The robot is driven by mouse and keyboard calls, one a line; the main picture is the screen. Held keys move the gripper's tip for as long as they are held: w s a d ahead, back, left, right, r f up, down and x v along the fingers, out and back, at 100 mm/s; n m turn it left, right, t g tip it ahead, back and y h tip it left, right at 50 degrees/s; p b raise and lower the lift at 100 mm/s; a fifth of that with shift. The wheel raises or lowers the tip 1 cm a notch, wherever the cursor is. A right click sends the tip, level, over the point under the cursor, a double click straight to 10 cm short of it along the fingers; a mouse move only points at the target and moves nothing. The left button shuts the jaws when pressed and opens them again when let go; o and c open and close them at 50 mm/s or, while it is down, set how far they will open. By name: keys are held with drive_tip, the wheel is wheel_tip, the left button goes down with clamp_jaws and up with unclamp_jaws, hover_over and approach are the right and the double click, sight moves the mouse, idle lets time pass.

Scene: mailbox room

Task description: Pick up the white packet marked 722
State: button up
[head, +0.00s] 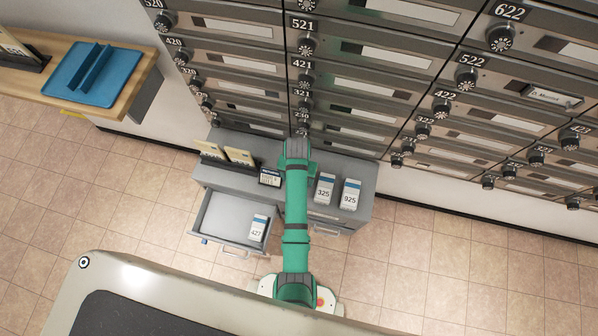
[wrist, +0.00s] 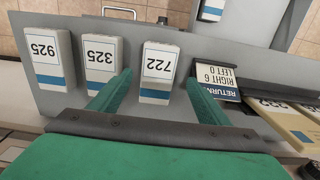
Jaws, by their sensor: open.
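The white packet marked 722 (wrist: 158,70) stands on the grey cabinet top, with a blue band near its lower end in the wrist view. Its number reads upside down there. My gripper (wrist: 158,78) is open, with one green finger on each side of this packet in the picture. I cannot tell whether the fingers are level with it, and no contact is clear. In the head view my green arm (head: 296,210) crosses over the cabinet; packet 722 and the fingers are hidden.
Packets 325 (wrist: 100,57) and 925 (wrist: 48,58) stand beside it on the cabinet top (head: 345,220). A small return sign (wrist: 217,78) is on the other side. An open drawer (head: 222,220) holds packet 427 (head: 258,227). Mailboxes (head: 385,85) rise behind.

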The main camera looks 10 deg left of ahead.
drive_tip(key=shift+w+d+f, duration=0.1)
drive_tip(key=shift+w+f, duration=0.05)
drive_tip(key=shift+f, duration=0.8)
drive_tip(key=shift+w+d+f, duration=0.1)
drive_tip(key=shift+w+f, duration=0.05)
drive_tip(key=shift+f, duration=0.85)
drive_tip(key=shift+w+f, duration=0.15)
drive_tip(key=shift+f, duration=0.8)
drive_tip(key=shift+c, duration=0.3)
drive_tip(key=c, duration=1.2)
drive_tip(key=shift+o, duration=0.2)
drive_tip(key=shift+r, duration=0.1)
